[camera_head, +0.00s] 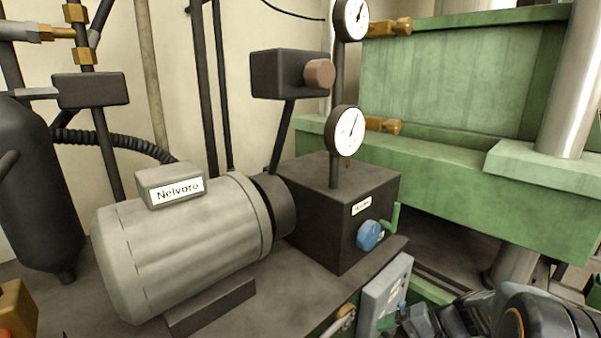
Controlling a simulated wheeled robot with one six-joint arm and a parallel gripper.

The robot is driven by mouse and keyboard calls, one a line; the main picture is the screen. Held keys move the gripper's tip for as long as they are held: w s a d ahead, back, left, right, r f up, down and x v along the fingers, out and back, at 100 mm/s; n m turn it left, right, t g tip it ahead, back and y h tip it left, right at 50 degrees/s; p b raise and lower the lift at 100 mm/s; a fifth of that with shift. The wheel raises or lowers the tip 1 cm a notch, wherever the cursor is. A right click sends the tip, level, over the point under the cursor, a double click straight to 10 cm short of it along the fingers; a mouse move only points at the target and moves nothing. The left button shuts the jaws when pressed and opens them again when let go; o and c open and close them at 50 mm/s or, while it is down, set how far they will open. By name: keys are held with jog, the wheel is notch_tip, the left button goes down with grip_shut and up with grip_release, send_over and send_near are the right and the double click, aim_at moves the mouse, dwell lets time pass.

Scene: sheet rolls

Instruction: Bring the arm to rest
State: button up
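My arm shows only in the bottom right corner, as dark grey rounded links with an orange ring on one. Its narrower end, which looks like my gripper (418,321), lies at the bottom edge beside a light grey box (385,295). The fingers are too small and cut off to tell whether they are open or shut. I cannot tell whether the arm touches the box.
A grey motor labelled Nelvoro (185,245) joins a dark block (338,210) with a blue knob (369,236) and green lever (393,218). Gauges (346,131) rise above it. A green press (450,165) with a steel column (577,80) stands right. A black tank (35,190) stands left.

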jog(key=s+a+r+n+h+p, duration=0.1)
jog(key=s+r+n+h+p, duration=0.1)
jog(key=r+p, duration=0.4)
jog(key=s+a+r+n+t+h+p, duration=0.1)
jog(key=r+h+p, duration=0.3)
jog(key=r, duration=0.7)
jog(key=s+a+r+n+h+p, duration=0.2)
jog(key=s+r+n+h+p, duration=0.2)
jog(key=r+p, duration=0.4)
jog(key=shift+a+r+t, duration=0.2)
jog(key=shift+r+t, duration=0.1)
jog(key=shift+r, duration=0.35)
jog(key=shift+s, duration=0.1)
jog(key=shift+c, duration=0.3)
